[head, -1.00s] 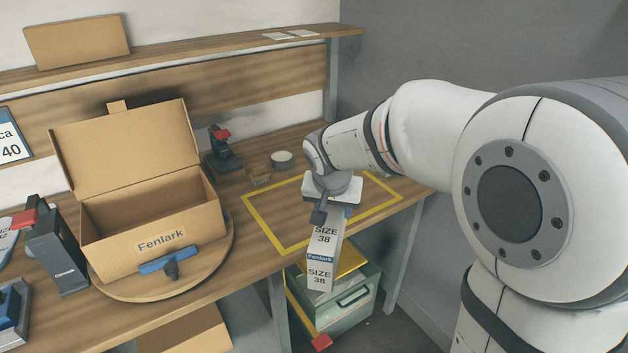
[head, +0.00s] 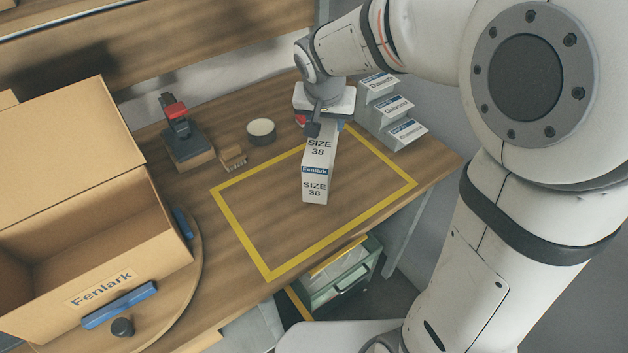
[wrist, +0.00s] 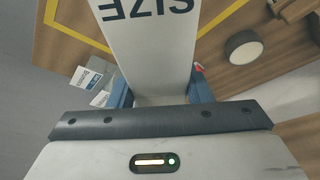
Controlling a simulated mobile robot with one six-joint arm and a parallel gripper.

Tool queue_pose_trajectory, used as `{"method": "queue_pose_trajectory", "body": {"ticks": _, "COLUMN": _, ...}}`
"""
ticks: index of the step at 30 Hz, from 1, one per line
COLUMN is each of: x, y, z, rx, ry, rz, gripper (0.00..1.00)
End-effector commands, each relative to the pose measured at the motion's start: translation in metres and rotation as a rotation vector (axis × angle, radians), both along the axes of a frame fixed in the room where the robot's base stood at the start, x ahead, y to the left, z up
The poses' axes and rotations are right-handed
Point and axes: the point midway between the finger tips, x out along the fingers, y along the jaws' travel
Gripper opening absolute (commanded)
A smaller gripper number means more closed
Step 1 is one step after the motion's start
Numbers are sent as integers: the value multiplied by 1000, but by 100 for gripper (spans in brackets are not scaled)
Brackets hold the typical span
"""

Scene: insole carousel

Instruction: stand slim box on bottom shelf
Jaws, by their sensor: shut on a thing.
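The slim box (head: 316,178) is white with a blue band and reads "SIZE 38" and "Fenlark". My gripper (head: 318,124) is shut on its far end, and the box points toward the camera over the yellow-taped rectangle (head: 240,230) on the bench. I cannot tell whether the box touches the bench top. In the wrist view the box (wrist: 150,45) stretches away from between the blue fingers (wrist: 160,96), with "SIZE" upside down. The bottom shelf is not clearly visible; a green bin (head: 342,280) with a handle stands below the bench edge.
An open Fenlark carton (head: 100,290) sits on a round turntable (head: 190,290) at left. A tape dispenser (head: 185,140), a small brown block (head: 233,158) and a round tin (head: 261,132) stand behind the tape. A grey stepped label holder (head: 385,115) stands at the back right.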

Motion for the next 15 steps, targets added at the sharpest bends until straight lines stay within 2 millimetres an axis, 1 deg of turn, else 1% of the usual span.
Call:
{"method": "queue_pose_trajectory", "body": {"ticks": 8, "x": 1, "y": -4, "z": -1, "rx": -1, "ry": 0, "rz": -9, "gripper": 15}}
{"method": "queue_pose_trajectory", "body": {"ticks": 11, "x": 1, "y": -5, "z": -13, "rx": -2, "ry": 2, "rz": -12, "gripper": 15}}
{"method": "queue_pose_trajectory", "body": {"ticks": 15, "x": 1, "y": -6, "z": -40, "rx": -3, "ry": 5, "rz": -12, "gripper": 15}}
